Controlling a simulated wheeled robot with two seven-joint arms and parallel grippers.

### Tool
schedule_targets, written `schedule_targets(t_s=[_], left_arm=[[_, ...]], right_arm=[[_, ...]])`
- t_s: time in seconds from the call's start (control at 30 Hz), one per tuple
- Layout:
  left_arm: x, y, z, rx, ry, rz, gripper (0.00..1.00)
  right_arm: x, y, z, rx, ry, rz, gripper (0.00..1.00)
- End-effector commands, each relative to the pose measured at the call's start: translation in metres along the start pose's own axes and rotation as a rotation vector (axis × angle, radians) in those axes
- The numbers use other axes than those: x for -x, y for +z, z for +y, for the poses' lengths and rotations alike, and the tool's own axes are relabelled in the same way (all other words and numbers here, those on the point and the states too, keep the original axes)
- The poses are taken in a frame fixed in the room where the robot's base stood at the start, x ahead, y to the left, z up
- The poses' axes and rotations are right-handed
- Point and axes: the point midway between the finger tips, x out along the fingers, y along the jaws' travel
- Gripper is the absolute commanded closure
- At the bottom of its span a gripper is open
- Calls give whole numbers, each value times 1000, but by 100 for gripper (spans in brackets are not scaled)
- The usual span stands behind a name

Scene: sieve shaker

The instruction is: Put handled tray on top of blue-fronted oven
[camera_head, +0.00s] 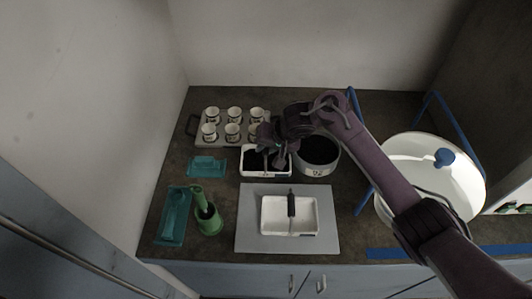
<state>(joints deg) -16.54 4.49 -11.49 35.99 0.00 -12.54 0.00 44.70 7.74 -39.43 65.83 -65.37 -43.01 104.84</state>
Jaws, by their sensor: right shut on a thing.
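A white handled tray (244,172) with dark contents stands on the dark counter behind the grey board. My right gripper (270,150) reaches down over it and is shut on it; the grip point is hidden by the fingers. My left gripper is not in view.
A cup tray (221,144) with several white cups stands behind left. A grey pot (316,168) stands close right of my gripper. Teal trays (172,222) and a green container (208,222) are at left. A large white lidded pot (450,190) stands at right.

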Motion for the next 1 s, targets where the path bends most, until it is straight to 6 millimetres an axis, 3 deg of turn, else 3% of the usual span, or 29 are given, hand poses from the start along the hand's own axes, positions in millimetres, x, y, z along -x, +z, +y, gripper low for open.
schedule_targets(t_s=[0.13, 0.53, 0.57, 0.7, 1.0], left_arm=[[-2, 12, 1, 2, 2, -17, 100], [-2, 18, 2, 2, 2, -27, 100], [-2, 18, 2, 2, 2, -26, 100], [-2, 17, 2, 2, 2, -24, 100], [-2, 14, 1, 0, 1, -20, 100]], right_arm=[[-17, 5, 8, -1, 0, 0, 100], [-22, 6, 10, -1, -1, 0, 100], [-23, 7, 11, -1, 0, 0, 81], [-22, 6, 11, 0, 0, 0, 63], [-21, 6, 10, 0, 0, 0, 61]])
